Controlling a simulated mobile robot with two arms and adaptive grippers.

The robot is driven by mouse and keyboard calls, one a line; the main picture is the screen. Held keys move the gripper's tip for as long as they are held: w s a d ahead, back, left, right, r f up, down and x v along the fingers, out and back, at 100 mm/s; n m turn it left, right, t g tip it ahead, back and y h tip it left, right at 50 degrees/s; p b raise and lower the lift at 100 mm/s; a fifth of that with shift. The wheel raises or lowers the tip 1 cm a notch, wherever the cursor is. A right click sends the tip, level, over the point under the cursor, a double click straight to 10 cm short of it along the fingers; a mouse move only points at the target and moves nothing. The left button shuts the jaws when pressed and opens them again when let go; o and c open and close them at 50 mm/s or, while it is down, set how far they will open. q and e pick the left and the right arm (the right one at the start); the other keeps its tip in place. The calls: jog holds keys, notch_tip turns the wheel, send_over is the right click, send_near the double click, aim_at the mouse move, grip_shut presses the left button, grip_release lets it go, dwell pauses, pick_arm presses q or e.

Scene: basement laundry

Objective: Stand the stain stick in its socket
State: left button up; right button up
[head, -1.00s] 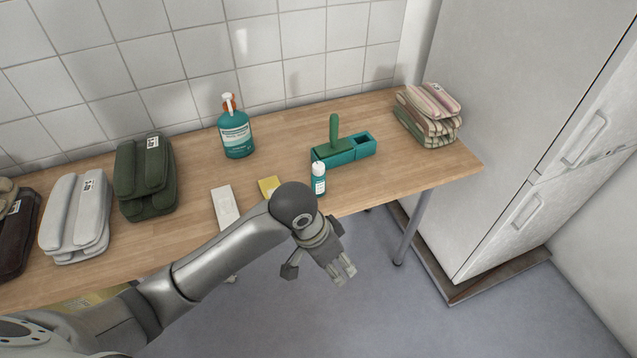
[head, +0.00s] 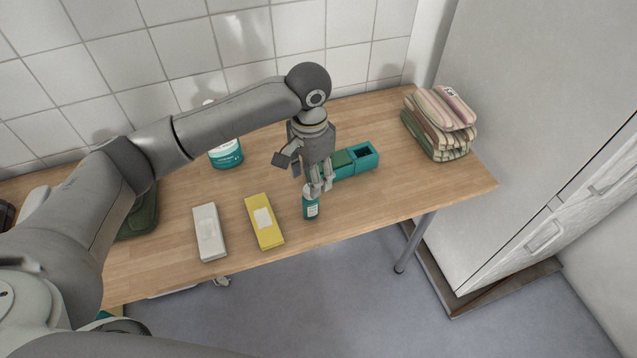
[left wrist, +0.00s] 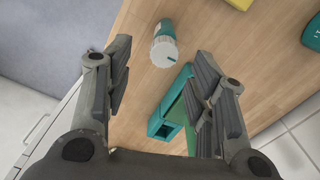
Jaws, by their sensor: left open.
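The stain stick, a small teal bottle with a pale cap (head: 311,208), stands upright near the table's front edge. It also shows in the left wrist view (left wrist: 163,42), between and beyond the fingers. My left gripper (head: 319,188) is open, pointing down just above and behind the stick's cap, which its fingers partly hide. The teal holder (head: 372,165) stands behind and right of the stick, with an empty square socket at its right end. That socket shows in the left wrist view (left wrist: 166,131). My right gripper is not in view.
A yellow box (head: 264,222) and a white box (head: 209,232) lie left of the stick. A teal bottle (head: 226,155) stands behind my arm. Folded striped cloths (head: 440,125) sit at the right end. The table (head: 420,190) is clear right of the holder.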

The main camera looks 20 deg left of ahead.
aim_at(312, 200)
pick_arm(q)
jog(key=shift+w+a+f, duration=0.1)
jog(key=shift+w+f, duration=0.25)
jog(key=shift+f, duration=0.3)
jog(key=f, duration=0.3)
jog(key=shift+s, duration=0.4)
jog(key=shift+f, duration=0.35)
jog(key=f, duration=0.5)
jog(key=shift+w+p, duration=0.2)
jog(key=shift+p, duration=0.2)
jog(key=shift+f, duration=0.15)
jog(key=c, duration=0.5)
grip_shut()
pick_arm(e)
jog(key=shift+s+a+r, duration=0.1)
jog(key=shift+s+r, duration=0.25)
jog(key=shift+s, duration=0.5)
